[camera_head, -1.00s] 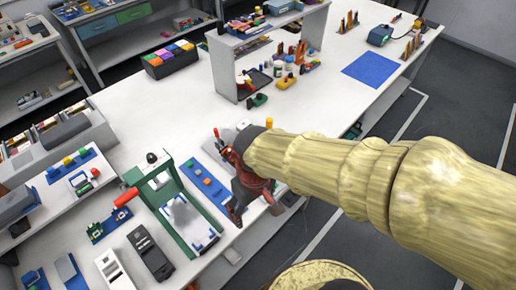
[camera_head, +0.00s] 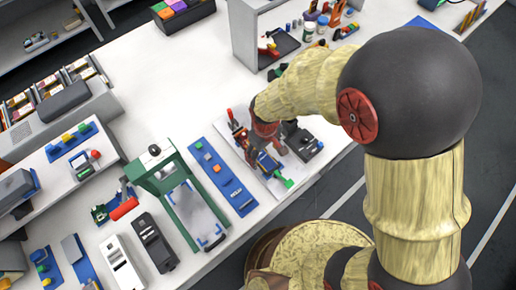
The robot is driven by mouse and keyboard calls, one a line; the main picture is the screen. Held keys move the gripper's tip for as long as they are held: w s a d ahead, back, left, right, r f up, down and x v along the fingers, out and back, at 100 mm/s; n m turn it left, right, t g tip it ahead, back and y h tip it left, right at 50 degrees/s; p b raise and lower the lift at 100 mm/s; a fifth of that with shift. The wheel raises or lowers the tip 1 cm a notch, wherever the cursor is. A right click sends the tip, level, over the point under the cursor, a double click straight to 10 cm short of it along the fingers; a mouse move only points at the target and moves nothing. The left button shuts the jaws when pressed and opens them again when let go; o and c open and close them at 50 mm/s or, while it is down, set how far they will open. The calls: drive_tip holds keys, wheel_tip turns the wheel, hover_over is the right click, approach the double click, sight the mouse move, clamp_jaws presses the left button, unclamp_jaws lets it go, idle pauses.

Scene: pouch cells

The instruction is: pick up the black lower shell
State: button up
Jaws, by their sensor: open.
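A black oblong shell (camera_head: 152,243) lies on the white bench at the lower left, to the right of a similar white shell (camera_head: 120,262). It looks like the black lower shell, and nothing covers it. My gripper (camera_head: 266,158) is open, pointing down over a small work area with blue and green parts. It is well to the right of and farther back than the black shell. My arm and the parts below partly hide its fingertips.
A green frame press (camera_head: 168,172) stands between the black shell and a blue strip (camera_head: 222,177) with small blocks. A dark block (camera_head: 302,143) sits just right of my gripper. A shelf unit (camera_head: 245,35) stands behind; the bench middle is clear.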

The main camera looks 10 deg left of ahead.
sight(266, 162)
drive_tip(key=f, duration=0.2)
drive_tip(key=d+f+b, duration=0.1)
drive_tip(key=f, duration=0.1)
drive_tip(key=shift+s+d+f, duration=0.1)
drive_tip(key=shift+d+f, duration=0.05)
drive_tip(key=shift+f, duration=0.25)
drive_tip(key=shift+f+b, duration=0.2)
drive_tip(key=shift+b, duration=0.1)
drive_tip(key=c, duration=0.3)
drive_tip(key=shift+r, duration=0.1)
drive_tip(key=c, duration=1)
